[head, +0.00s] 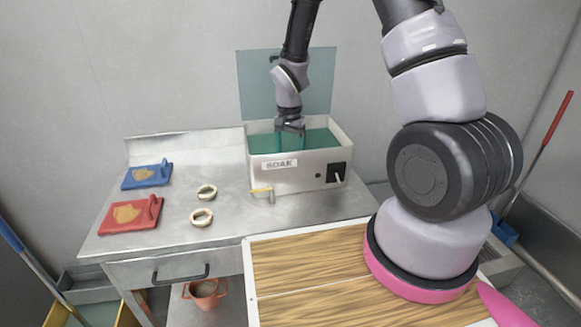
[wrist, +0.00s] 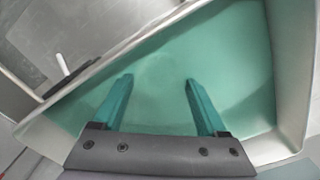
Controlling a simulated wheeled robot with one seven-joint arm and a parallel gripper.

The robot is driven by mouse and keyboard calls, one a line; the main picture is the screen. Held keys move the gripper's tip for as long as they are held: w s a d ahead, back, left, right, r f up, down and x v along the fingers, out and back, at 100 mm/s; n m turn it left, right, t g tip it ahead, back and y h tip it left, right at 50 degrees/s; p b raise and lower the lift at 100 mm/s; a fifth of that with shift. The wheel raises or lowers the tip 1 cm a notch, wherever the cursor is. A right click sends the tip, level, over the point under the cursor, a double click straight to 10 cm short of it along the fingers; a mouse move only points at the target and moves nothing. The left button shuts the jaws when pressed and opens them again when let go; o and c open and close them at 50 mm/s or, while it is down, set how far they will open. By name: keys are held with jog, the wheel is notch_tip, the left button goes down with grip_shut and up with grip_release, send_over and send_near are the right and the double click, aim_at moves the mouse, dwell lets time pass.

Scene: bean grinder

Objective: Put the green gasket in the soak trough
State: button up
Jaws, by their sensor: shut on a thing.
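The soak trough (head: 300,178) is a pale box labelled SOAK, filled with green liquid, at the back of the steel bench. Its pale rim also shows in the wrist view (wrist: 292,70). My gripper (head: 290,142) points down inside the trough walls. In the wrist view its teal-looking fingers (wrist: 159,80) stand apart over the green, shut on the green gasket. The gasket's outline cannot be told from the green around it, so how it sits between the fingertips is unclear.
Two pale rings, one farther (head: 207,191) and one nearer (head: 201,218), lie on the bench left of the trough. A blue board (head: 147,175) and a red board (head: 130,214) lie farther left. A green panel (head: 318,80) stands behind the trough. A wooden top (head: 310,262) is in front.

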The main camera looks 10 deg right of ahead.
jog(key=shift+f, duration=2.3)
jog(key=shift+f, duration=0.15)
jog(key=o, duration=1.4)
notch_tip(320, 180, up, 22)
jog(key=s+d+t, duration=0.1)
jog(key=s+d, duration=0.1)
jog(key=d, duration=0.1)
jog(key=s+d+r+n+t, duration=0.1)
jog(key=s+d+r+t, duration=0.1)
jog(key=s+r, duration=0.3)
jog(key=s+d+r+n+t+y, duration=0.1)
jog(key=s+r+t, duration=0.1)
jog(key=s+r, duration=0.4)
jog(key=s+d+r+n+t+y, duration=0.1)
jog(key=s+d+r+t, duration=0.1)
jog(key=s+r, duration=0.4)
jog(key=shift+s+d+r, duration=0.15)
jog(key=shift+r, duration=0.5)
jog(key=shift+s+d+r, duration=0.1)
jog(key=shift+d+r, duration=0.05)
jog(key=shift+r, duration=0.45)
